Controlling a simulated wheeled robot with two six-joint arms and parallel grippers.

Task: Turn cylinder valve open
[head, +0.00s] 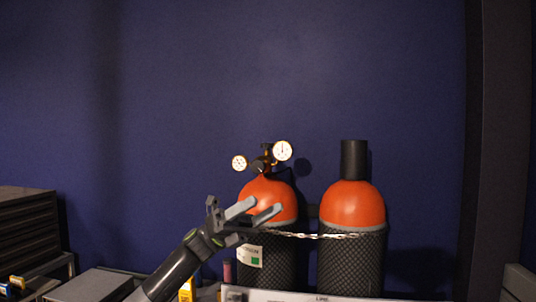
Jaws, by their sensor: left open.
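Two gas cylinders with orange tops and dark mesh-covered bodies stand side by side against the blue wall. The left cylinder (283,192) carries a valve with a regulator (264,161) and two round gauges, the right one (283,151) larger than the left one (239,163). The right cylinder (352,203) has a black cap (354,160). My left gripper (266,208) is open and empty, its fingers pointing right in front of the left cylinder's orange shoulder, below the valve. Whether it touches the cylinder cannot be told. My right gripper is out of view.
A chain (320,236) runs across both cylinders. A dark drawer cabinet (28,230) stands at the far left. A grey box surface (88,287), a yellow object (186,290) and a white labelled edge (300,296) are in front. A dark post (487,150) is at the right.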

